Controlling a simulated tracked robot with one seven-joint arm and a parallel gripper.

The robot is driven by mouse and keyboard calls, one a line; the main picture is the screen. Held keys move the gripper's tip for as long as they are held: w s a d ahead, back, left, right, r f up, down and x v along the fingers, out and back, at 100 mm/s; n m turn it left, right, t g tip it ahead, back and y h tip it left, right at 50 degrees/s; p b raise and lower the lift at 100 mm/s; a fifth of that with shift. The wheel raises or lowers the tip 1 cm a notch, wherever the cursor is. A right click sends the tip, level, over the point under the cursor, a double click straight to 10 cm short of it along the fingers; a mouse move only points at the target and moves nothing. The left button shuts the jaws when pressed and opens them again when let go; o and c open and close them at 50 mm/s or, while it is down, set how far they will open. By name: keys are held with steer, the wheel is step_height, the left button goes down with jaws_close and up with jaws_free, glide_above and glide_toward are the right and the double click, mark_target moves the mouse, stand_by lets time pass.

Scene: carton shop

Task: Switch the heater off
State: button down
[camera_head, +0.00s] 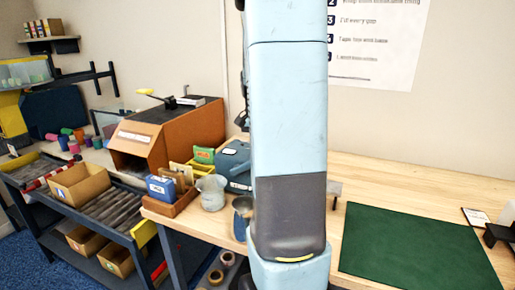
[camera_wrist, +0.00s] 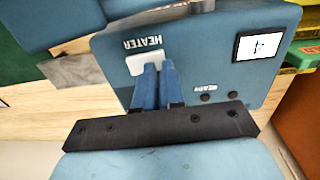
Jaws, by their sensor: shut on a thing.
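The blue machine (camera_wrist: 215,70) fills much of the wrist view, with its panel text upside down. A white heater switch (camera_wrist: 140,62) sits beside the HEATER label (camera_wrist: 142,42). My gripper (camera_wrist: 158,70) has its two blue fingers close together at the switch, shut on it; the fingers cover part of it, so its position cannot be told. A small white screen (camera_wrist: 258,46) and two dark round lamps near the READY label (camera_wrist: 205,87) are on the same panel. In the head view the machine (camera_head: 236,160) shows partly behind my arm, which hides my gripper.
A wooden bench holds a green mat (camera_head: 410,250) at right. Left of the machine stand a grey jug (camera_head: 211,192), a brown box of packets (camera_head: 172,200) and an orange-brown cabinet (camera_head: 165,135). A cart (camera_head: 75,215) with cardboard boxes stands farther left.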

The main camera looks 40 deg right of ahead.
steer(key=shift+s+a+f, duration=0.2)
steer(key=shift+s+f, duration=0.1)
steer(key=shift+f, duration=0.25)
steer(key=shift+s+d+r+g, duration=0.1)
steer(key=shift+s+d+g, duration=0.2)
steer(key=shift+s+d, duration=0.2)
step_height(320, 180, up, 15)
steer(key=w+a, duration=0.1)
steer(key=w, duration=0.1)
steer(key=shift+w, duration=0.2)
steer(key=shift+a, duration=0.1)
steer(key=s+a+f+n+t, duration=0.1)
steer(key=s+a+n+t, duration=0.2)
steer(key=a, duration=1)
steer(key=s+a+f+n+t, duration=0.2)
steer(key=s+a+n+t, duration=0.1)
steer(key=s+a+n, duration=0.6)
steer(key=s+a, duration=0.3)
steer(key=s, duration=0.2)
steer(key=shift+a+f+t, duration=0.25)
steer(key=shift+a+t, duration=0.05)
steer(key=shift+a, duration=0.05)
steer(key=c, duration=1.8)
jaws_free()
